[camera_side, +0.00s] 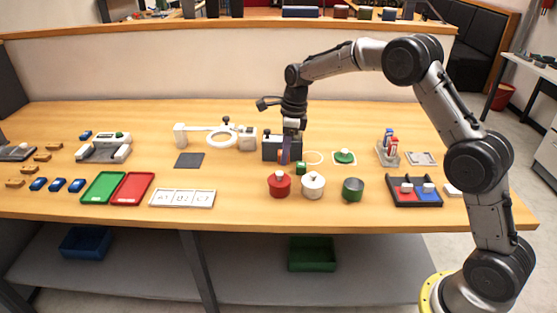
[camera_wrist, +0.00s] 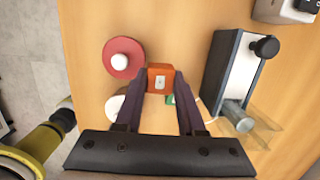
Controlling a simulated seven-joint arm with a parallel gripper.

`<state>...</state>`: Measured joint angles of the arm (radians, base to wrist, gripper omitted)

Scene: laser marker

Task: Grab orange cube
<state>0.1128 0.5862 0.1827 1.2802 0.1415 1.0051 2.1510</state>
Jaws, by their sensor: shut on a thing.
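The orange cube (camera_wrist: 160,78) has a small pale marked label on the face toward the camera. It sits between the dark fingertips of my gripper (camera_wrist: 158,88) in the wrist view, with a finger against each side. My gripper is shut on it. In the side view my gripper (camera_side: 285,155) points down over the middle of the table, in front of a dark box; the cube is too small and covered there to make out clearly. I cannot tell whether the cube touches the table.
A red lidded pot (camera_side: 279,184), a white pot (camera_side: 313,186) and a green pot (camera_side: 352,190) stand close in front. A dark box with a white top (camera_wrist: 225,75) stands close by. A green cube (camera_side: 301,168) is beside my gripper. A ring magnifier (camera_side: 222,138) lies left.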

